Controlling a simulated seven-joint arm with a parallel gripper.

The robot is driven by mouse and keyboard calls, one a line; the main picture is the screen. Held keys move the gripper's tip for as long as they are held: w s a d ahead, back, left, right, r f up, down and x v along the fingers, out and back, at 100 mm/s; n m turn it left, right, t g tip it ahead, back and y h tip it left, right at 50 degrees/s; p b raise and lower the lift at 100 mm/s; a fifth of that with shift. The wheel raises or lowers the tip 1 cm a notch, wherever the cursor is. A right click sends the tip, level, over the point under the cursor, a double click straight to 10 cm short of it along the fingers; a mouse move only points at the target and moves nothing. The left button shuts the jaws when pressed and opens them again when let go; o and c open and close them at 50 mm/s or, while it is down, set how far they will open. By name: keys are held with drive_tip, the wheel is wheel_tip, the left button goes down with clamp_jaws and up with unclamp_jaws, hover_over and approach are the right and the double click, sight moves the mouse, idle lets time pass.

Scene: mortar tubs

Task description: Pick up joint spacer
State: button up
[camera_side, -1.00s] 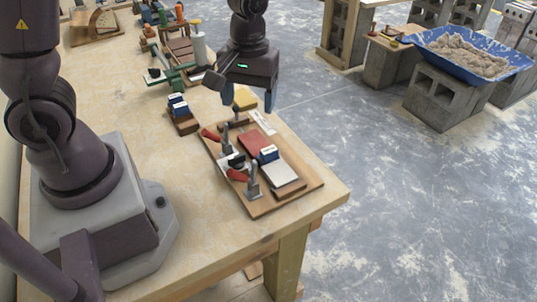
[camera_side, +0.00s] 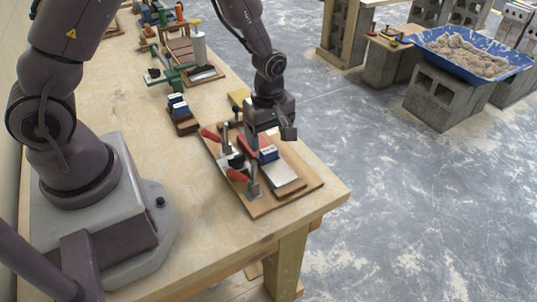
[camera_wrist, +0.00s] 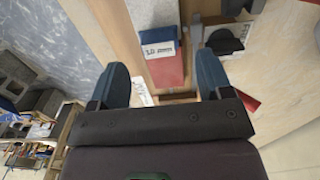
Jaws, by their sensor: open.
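The joint spacer (camera_side: 268,154), a small blue block with a white printed label, sits across the seam between a red tile and a pale grey tile on the wooden jig board (camera_side: 262,208). In the wrist view the spacer (camera_wrist: 160,42) shows just beyond my fingertips, roughly centred between them. My gripper (camera_side: 270,139) is open and empty, low over the red tile beside the spacer. In the wrist view its two blue fingers (camera_wrist: 162,60) stand either side of the red tile (camera_wrist: 166,72). The side view hides part of the red tile behind my gripper.
Red-handled toggle clamps (camera_side: 238,175) stand on the jig, left of the spacer. A wooden rack with blue labelled blocks (camera_side: 178,105) stands further left. Green clamps and other tools (camera_side: 165,75) lie further back.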

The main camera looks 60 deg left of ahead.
sight(269, 150)
wheel_tip(269, 150, down, 5)
drive_tip(key=shift+w+f, duration=0.1)
drive_tip(key=shift+f, duration=0.05)
drive_tip(key=c, duration=1)
